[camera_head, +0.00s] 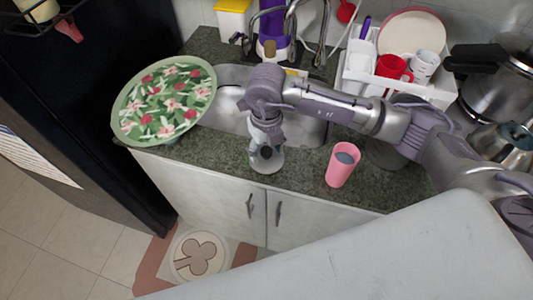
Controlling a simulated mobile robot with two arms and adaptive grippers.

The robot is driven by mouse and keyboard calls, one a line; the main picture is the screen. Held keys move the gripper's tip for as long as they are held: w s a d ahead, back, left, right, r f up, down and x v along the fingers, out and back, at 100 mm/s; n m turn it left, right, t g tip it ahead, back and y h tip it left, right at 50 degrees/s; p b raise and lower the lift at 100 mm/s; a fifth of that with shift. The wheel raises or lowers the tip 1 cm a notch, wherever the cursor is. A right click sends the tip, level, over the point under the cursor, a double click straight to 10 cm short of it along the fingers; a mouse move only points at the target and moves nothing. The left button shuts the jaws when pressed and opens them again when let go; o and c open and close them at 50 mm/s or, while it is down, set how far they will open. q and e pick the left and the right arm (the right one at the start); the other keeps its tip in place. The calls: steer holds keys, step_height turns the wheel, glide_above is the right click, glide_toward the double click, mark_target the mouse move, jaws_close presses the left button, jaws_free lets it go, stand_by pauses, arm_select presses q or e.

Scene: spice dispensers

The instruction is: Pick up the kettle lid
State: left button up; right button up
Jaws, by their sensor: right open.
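A small pale grey round piece (268,168), which looks like the kettle lid, lies on the counter near its front edge, in front of the sink. My right gripper (265,147) points down directly over it and is open. Its fingers overlap the piece in the picture, so I cannot tell whether they touch it. A silver kettle (493,143) stands at the far right, partly behind my right arm; a blue-grey round area shows at its top. My left gripper is not in view.
A pink cup (343,165) stands on the counter right of my gripper. A floral plate (164,102) lies at the left. Behind are the sink (229,103), faucet (322,35) and a white rack (436,92) with cups. A pressure cooker (500,90) is at the right.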

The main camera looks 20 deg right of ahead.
jaws_close()
steer(key=shift+r, duration=0.15)
